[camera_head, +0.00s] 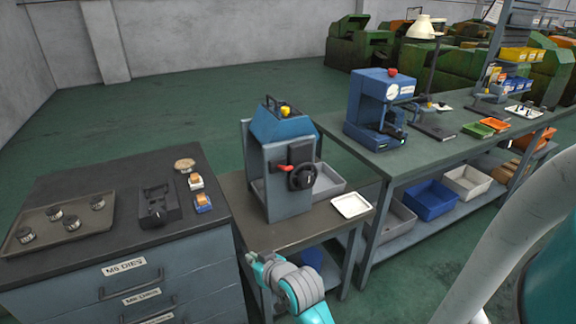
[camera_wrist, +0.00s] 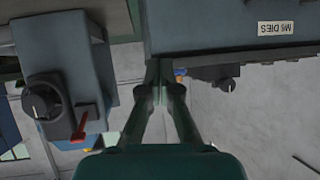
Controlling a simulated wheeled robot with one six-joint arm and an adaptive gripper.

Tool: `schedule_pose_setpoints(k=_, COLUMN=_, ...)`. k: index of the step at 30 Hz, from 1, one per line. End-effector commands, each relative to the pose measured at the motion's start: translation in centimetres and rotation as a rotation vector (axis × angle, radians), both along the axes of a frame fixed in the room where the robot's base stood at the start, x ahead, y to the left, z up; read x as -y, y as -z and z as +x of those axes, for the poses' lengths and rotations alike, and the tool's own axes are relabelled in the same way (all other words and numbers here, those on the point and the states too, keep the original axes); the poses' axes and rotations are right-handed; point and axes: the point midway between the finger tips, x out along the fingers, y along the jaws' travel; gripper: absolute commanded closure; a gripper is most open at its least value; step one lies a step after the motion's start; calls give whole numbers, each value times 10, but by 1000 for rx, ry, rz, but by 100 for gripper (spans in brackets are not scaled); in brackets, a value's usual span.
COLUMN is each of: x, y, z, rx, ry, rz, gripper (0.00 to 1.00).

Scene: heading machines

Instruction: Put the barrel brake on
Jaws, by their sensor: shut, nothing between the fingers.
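A grey machine with a blue top (camera_head: 283,150) stands on the low bench. A red lever (camera_head: 285,168), which may be the barrel brake, sticks out roughly level to the left beside a black handwheel (camera_head: 302,177). The upside-down wrist view shows the red lever (camera_wrist: 79,126) and black handwheel (camera_wrist: 42,100) at left, on the machine's front. My gripper (camera_wrist: 160,76) is shut and empty. In the wrist view it is right of the lever and apart from it. No label on the lever is readable.
A drawer cabinet (camera_head: 124,273) marked M6 DIES stands left of the machine, with a tray (camera_head: 62,224) and a black fixture (camera_head: 158,203) on top. A white tray (camera_head: 351,206) lies right of the machine. A longer bench (camera_head: 420,152) with a blue press (camera_head: 377,103) stands beyond.

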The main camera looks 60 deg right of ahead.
Motion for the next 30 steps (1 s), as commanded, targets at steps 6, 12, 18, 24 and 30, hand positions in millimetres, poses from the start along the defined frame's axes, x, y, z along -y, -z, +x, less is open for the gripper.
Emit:
schedule_pose_setpoints(k=6, x=47, y=-41, z=22, rx=-22, ry=31, rz=5, gripper=100)
schedule_pose_setpoints(k=12, x=87, y=-81, z=32, rx=-51, ry=56, rz=9, gripper=100)
schedule_pose_setpoints(k=18, x=125, y=-127, z=34, rx=-79, ry=78, rz=11, gripper=100)
schedule_pose_setpoints(k=24, x=161, y=-175, z=26, rx=-113, ry=104, rz=10, gripper=100)
schedule_pose_setpoints(k=30, x=191, y=-224, z=12, rx=-146, ry=127, rz=8, gripper=100)
